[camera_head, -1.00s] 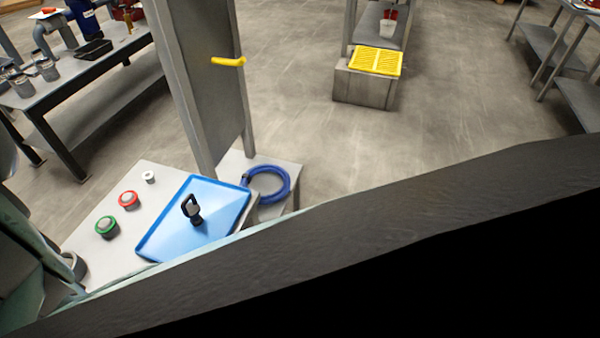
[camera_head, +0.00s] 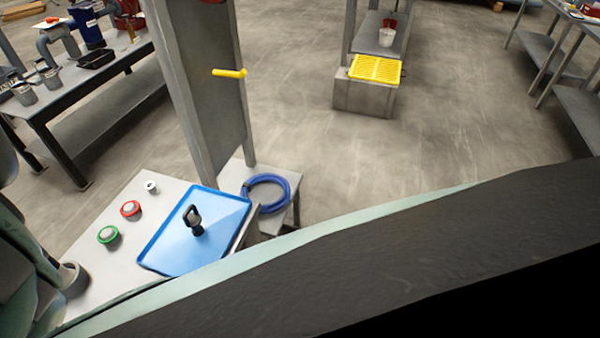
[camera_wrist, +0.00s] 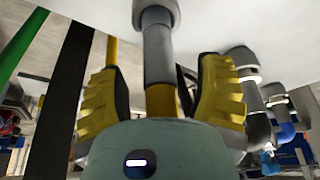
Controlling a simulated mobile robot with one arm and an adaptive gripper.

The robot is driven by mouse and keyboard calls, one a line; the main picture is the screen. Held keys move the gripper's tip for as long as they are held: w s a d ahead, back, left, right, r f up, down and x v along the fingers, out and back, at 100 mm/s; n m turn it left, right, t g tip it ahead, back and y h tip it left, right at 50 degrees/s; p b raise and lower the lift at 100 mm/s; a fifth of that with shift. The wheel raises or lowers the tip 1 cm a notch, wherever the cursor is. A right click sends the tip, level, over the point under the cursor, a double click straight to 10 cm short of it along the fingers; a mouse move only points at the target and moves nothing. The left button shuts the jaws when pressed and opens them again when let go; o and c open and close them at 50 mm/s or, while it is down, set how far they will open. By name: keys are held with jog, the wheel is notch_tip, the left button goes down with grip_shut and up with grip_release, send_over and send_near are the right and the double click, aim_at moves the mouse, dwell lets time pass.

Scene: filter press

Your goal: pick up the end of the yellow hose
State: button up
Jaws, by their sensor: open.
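My gripper (camera_wrist: 163,66) is open in the wrist view, with its two yellow ribbed fingers spread apart. A grey cylindrical fitting (camera_wrist: 157,50) with a yellow section (camera_wrist: 161,100) below it shows between the fingers. I cannot tell whether this is the hose end or how far it is from the fingers. A yellow strip (camera_wrist: 112,50), possibly hose, runs upright behind the left finger. In the head view a short yellow piece (camera_head: 229,73) sticks out from a grey upright panel; whether it belongs to the hose is unclear. My gripper is not visible there.
A blue tray (camera_head: 160,240) with a black-handled item (camera_head: 195,220) lies on the pale table beside red (camera_head: 131,209) and green (camera_head: 108,235) round pieces. A coiled blue hose (camera_head: 284,190) lies beside the panel. A yellow grate (camera_head: 376,68) stands farther back. Open floor (camera_head: 290,110) lies between.

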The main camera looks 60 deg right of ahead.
jog(key=shift+o, duration=0.2)
grip_shut()
dwell(0.3)
